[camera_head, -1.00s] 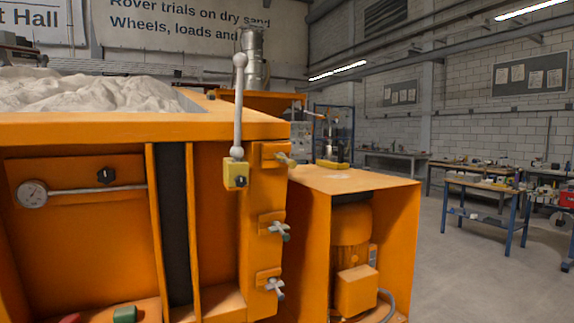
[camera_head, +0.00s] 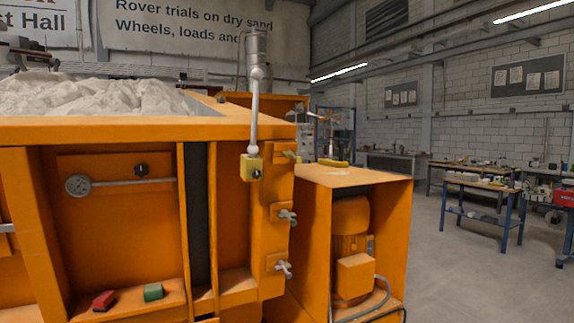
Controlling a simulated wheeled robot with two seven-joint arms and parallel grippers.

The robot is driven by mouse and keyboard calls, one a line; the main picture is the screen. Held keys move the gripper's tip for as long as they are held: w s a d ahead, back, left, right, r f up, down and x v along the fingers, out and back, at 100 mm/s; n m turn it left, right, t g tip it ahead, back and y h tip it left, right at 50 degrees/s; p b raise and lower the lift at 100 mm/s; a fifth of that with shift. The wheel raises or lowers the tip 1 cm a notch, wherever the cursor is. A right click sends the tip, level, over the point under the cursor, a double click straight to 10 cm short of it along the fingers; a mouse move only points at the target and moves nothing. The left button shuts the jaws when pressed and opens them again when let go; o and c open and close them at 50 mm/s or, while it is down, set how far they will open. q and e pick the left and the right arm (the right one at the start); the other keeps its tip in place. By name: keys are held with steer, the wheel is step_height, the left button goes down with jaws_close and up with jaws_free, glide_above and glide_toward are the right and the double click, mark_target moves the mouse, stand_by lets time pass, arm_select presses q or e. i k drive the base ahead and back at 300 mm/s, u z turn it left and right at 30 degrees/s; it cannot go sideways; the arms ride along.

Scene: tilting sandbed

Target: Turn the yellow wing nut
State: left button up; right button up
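The yellow wing nut (camera_head: 291,156) is the top one of three in a column on the right edge of the orange sandbed box. It is small, and its wings stick out to the right from an orange bracket. Below it are a grey middle wing nut (camera_head: 287,217) and a grey bottom wing nut (camera_head: 284,268). Neither of my grippers is in view.
A grey ball-ended lever (camera_head: 254,115) rises from a yellow block (camera_head: 252,168) just left of the yellow nut. An orange cabinet (camera_head: 372,200) with a motor stands close on the right. Open floor (camera_head: 470,270) lies farther right. Sand (camera_head: 95,97) fills the box top.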

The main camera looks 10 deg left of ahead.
mark_target(288, 153)
steer(key=z, duration=0.95)
steer(key=i, duration=0.45)
steer(key=u, duration=0.25)
